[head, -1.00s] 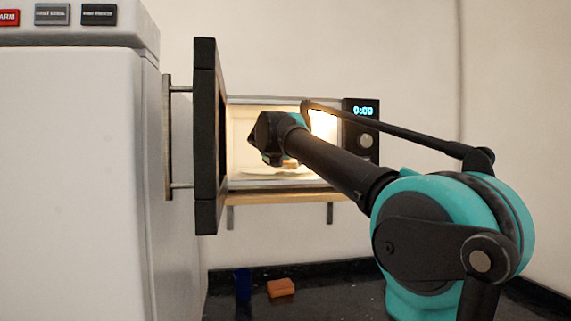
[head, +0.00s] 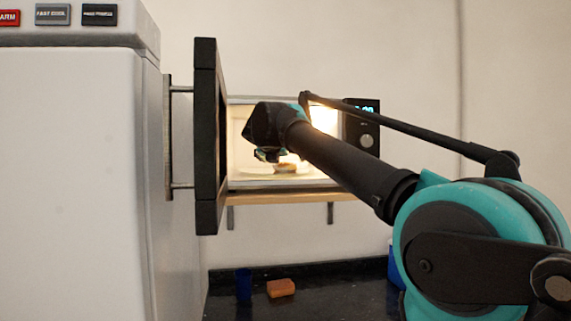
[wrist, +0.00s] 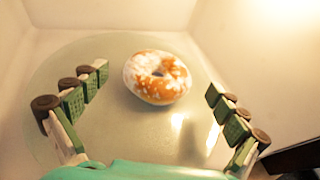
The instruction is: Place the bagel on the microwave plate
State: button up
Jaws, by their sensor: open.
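The bagel (wrist: 150,91) is a ring with orange-brown and white glaze. It lies flat on the round pale microwave plate (wrist: 105,125), toward the plate's far side in the wrist view. The bagel (head: 286,168) and a strip of the plate (head: 255,174) also show in the head view, inside the lit microwave (head: 300,186). My gripper (wrist: 157,82) is open and empty. Its green finger pads stand apart to the left and right of the bagel, with clear gaps. In the head view my gripper (head: 268,155) is at the microwave's opening, left of the bagel.
The dark microwave door (head: 206,135) stands open on the left, close to my gripper. A white appliance (head: 75,180) stands at left. A wooden shelf (head: 290,197) carries the microwave. An orange sponge (head: 281,288) and a blue object (head: 244,285) are on the dark counter (head: 320,295) below.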

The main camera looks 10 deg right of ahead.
jog(key=v, duration=0.8)
jog(key=shift+d, duration=0.1)
